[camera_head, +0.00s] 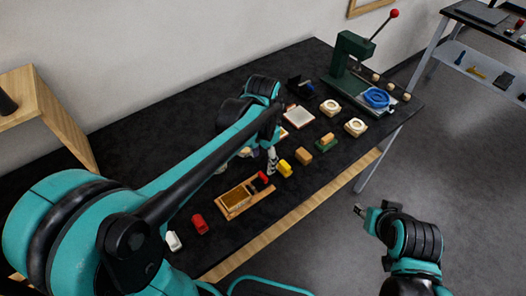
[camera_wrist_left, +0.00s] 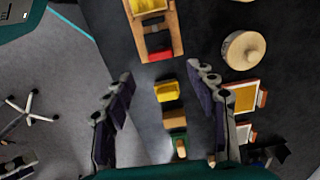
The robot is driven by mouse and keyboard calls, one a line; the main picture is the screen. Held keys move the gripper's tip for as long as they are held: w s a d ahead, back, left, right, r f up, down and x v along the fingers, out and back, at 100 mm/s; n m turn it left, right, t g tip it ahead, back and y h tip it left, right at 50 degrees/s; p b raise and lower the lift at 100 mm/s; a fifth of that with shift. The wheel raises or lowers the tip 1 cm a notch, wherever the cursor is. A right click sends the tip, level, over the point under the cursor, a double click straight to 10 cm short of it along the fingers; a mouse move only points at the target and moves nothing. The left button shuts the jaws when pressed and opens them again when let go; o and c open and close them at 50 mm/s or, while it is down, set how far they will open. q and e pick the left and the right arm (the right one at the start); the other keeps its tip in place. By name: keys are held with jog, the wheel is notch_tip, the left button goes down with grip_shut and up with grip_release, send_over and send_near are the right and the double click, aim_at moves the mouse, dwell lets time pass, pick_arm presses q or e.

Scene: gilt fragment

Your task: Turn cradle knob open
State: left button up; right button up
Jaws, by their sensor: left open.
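The wooden cradle (camera_head: 252,197) lies on the black table near its front edge, with a gold-coloured piece (camera_head: 236,200) in it. Its red knob (camera_head: 263,177) is at the end nearest my left gripper (camera_head: 271,163). In the left wrist view the cradle (camera_wrist_left: 176,28) is at the top, with the red knob (camera_wrist_left: 160,56) at its lower end. My left gripper (camera_wrist_left: 158,73) is open and empty, its fingers spread on both sides, just short of the knob. Whether they touch anything cannot be told. My right gripper (camera_head: 360,210) is beyond the table's front edge, over the floor; its fingers are too small to judge.
A yellow block (camera_head: 285,168), a wooden block (camera_head: 303,156) and a green-based block (camera_head: 326,143) stand in a row beside the knob. A red block (camera_head: 200,224) and a white block (camera_head: 173,241) lie front left. A green press (camera_head: 348,62) stands far right.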

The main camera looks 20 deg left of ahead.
pick_arm(q)
notch_tip(320, 180, up, 4)
jog(key=shift+f, duration=0.15)
dwell(0.5)
jog(key=s+a+f+n+t, duration=0.2)
jog(key=s+a+n+t, duration=0.2)
jog(key=s+n+t, duration=0.3)
jog(key=s, duration=0.3)
jog(key=shift+a+n, duration=0.4)
